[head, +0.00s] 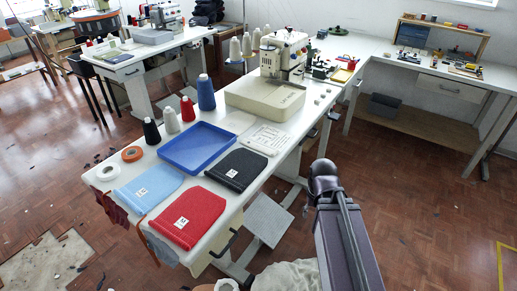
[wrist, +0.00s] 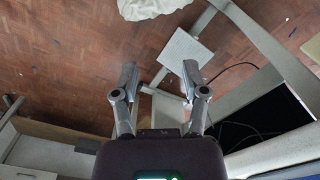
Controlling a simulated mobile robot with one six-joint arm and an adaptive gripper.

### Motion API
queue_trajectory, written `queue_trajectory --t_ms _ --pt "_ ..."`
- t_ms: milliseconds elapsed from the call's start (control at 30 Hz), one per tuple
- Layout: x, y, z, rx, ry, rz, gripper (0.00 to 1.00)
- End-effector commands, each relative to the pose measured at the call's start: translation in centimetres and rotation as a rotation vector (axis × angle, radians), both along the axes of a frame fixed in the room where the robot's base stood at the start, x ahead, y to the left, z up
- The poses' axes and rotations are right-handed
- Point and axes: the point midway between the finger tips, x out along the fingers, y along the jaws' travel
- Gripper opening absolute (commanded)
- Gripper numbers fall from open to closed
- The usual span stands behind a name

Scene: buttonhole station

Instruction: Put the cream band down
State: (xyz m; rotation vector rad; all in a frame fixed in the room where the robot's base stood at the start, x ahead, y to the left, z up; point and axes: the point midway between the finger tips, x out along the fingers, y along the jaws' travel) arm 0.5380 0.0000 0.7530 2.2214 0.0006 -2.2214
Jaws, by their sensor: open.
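My gripper (wrist: 160,78) shows in the wrist view with its two fingers spread apart. Nothing is between them; the floor and a grey pedal plate (wrist: 187,48) show beyond. In the head view my dark arm rises right of the long table, and the fingers cannot be made out. I cannot pick out a cream band for certain in either view. A pale roll (head: 108,172) lies flat at the table's left end, beside an orange roll (head: 132,153). An empty blue tray (head: 197,147) lies mid-table.
Folded light blue (head: 150,187), red (head: 190,214) and black (head: 238,169) cloths lie on the white table (head: 125,181). Several thread cones and a sewing machine (head: 270,92) stand behind. A crumpled pale cloth (head: 288,275) is low by my arm. Open floor lies right.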

Motion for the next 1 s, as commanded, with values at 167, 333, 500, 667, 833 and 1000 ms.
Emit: queue_trajectory --t_ms 167,333,500,667,833,1000 --pt "0.0 0.0 0.0 0.000 0.000 0.000 0.69" --pt "0.4 0.1 0.5 0.000 0.000 0.014 0.97" --pt "2.1 0.5 2.1 0.000 0.000 0.072 0.97" --pt "4.8 1.0 4.6 0.000 0.000 0.177 0.97" --pt "8.4 2.4 7.9 0.000 0.000 0.322 0.97" --pt "12.1 4.1 11.2 0.000 0.000 0.475 0.97"
